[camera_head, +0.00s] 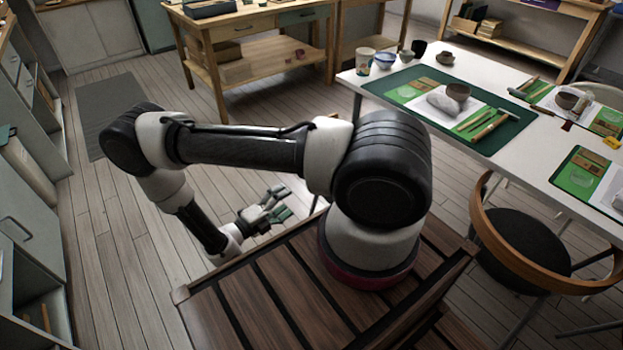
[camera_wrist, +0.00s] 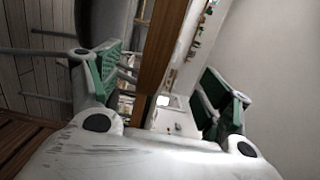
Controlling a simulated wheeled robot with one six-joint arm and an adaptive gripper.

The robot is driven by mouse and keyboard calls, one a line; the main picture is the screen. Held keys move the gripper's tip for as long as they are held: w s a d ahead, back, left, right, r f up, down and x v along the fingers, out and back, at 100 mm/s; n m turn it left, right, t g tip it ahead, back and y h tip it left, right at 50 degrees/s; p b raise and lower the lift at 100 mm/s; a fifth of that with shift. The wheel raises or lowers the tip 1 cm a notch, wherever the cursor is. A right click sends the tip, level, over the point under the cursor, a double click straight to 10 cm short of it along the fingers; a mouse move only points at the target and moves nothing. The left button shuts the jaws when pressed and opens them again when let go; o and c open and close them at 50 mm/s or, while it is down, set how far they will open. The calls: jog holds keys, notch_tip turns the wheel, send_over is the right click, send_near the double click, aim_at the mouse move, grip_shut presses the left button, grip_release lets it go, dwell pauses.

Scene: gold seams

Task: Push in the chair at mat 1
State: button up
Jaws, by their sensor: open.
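A chair (camera_head: 525,243) with a curved wooden back and a round dark seat stands at the near side of the white table (camera_head: 540,170), at the right of the head view. Its seat is apart from my arm. A large green mat (camera_head: 400,84) lies on the table's left end, and a smaller green mat (camera_head: 583,172) lies nearer the chair. I cannot read any mat number. My gripper (camera_head: 275,205) is open and empty, low over the floor left of my base, well away from the chair. Its two green-padded fingers are spread in the wrist view (camera_wrist: 165,88).
A wooden workbench (camera_head: 262,25) stands at the back, and grey cabinets (camera_head: 25,215) line the left side. A grey floor mat (camera_head: 110,110) lies between them. Bowls, a cup and tools stand on the table. Open plank floor (camera_head: 110,250) lies to my left.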

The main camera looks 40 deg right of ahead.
jog(key=d, duration=0.5)
jog(key=w+d, duration=0.1)
jog(key=d, duration=0.4)
jog(key=w+d, duration=0.1)
jog(key=d, duration=0.5)
jog(key=shift+c, duration=0.4)
grip_shut()
